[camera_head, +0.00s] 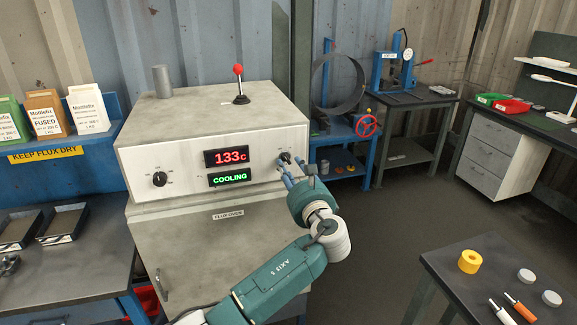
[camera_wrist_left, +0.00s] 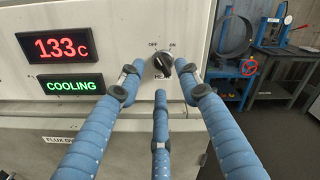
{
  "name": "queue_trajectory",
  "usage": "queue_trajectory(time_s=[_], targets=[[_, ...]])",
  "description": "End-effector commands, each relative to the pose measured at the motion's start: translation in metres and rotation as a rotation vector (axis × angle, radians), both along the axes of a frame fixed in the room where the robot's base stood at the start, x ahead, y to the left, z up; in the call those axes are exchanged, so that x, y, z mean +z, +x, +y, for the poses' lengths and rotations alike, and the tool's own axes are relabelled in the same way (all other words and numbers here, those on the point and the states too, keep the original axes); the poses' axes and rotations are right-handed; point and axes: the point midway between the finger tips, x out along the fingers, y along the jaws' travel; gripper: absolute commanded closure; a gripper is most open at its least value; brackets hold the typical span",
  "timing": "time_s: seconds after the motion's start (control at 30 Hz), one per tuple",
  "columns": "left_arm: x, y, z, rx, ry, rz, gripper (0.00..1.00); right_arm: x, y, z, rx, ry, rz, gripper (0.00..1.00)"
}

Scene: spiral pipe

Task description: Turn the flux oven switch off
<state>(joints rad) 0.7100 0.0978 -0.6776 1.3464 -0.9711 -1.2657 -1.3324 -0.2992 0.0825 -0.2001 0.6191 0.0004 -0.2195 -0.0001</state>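The flux oven (camera_head: 215,145) is a grey box with a front panel reading 133c and COOLING. Its switch (camera_wrist_left: 163,65) is a small black rotary knob at the panel's right end, with OFF printed at its upper left and ON at its upper right. Which mark it points to is hard to tell. In the head view the switch (camera_head: 284,157) is partly covered by my fingers. My left gripper (camera_wrist_left: 162,74) has its blue fingers spread around the knob, with visible gaps on both sides; I cannot tell whether any finger touches it. My right gripper is not in view.
Another black knob (camera_head: 159,179) is at the panel's left end. A red-topped lever (camera_head: 239,85) and a grey cylinder (camera_head: 162,81) stand on the oven. A blue bench (camera_head: 345,150) with a red handwheel (camera_head: 366,124) stands behind at right. Floor between the benches is clear.

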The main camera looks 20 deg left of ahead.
Motion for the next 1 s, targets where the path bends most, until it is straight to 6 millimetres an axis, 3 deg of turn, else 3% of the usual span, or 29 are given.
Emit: queue_trajectory(time_s=[0.2,0.4,0.87,1.0], targets=[[-0.001,-0.041,-0.029,-0.004,-0.005,0.000,0.66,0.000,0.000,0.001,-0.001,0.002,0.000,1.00],[-0.001,-0.067,-0.046,-0.003,-0.003,0.001,0.66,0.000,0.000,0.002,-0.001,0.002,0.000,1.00],[0.000,-0.076,-0.052,-0.001,-0.002,0.001,0.66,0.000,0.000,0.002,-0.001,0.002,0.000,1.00],[-0.023,-0.073,-0.051,-0.011,-0.024,0.025,0.66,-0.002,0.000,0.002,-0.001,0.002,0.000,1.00]])
